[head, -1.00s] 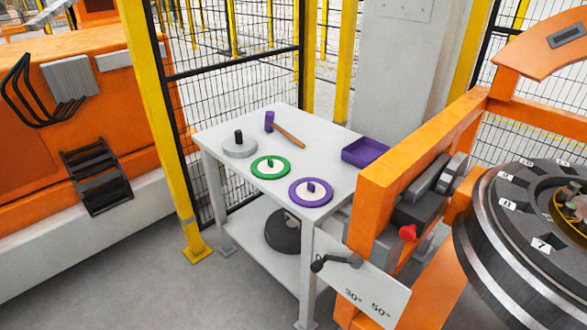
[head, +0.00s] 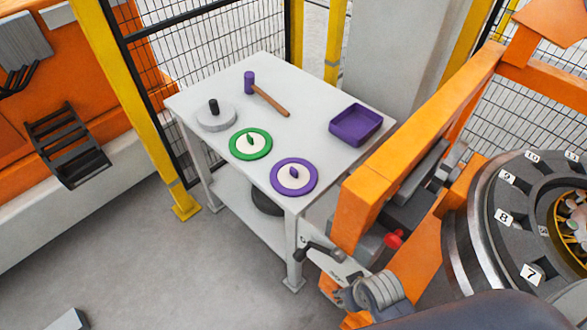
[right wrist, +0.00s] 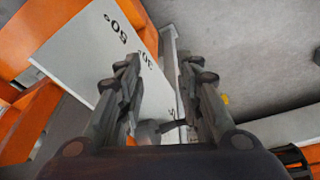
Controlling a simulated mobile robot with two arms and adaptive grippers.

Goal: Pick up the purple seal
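The purple seal (head: 294,176) is a purple ring with a pale centre and a small purple knob. It lies flat near the front corner of the white table (head: 320,105), beside a green seal (head: 250,143). My right gripper (right wrist: 156,72) is open, with nothing between its fingers. In the right wrist view it is over the white plate with angle marks (right wrist: 95,55), and the seal is out of that view. In the head view my right arm comes in at the bottom right, in front of and below the table. My left gripper is not in view.
A hammer (head: 270,100), a grey disc with a black knob (head: 216,118) and a purple tray (head: 356,125) share the tabletop. An orange gantry frame (head: 400,150) and a numbered wheel (head: 515,215) stand close on the right.

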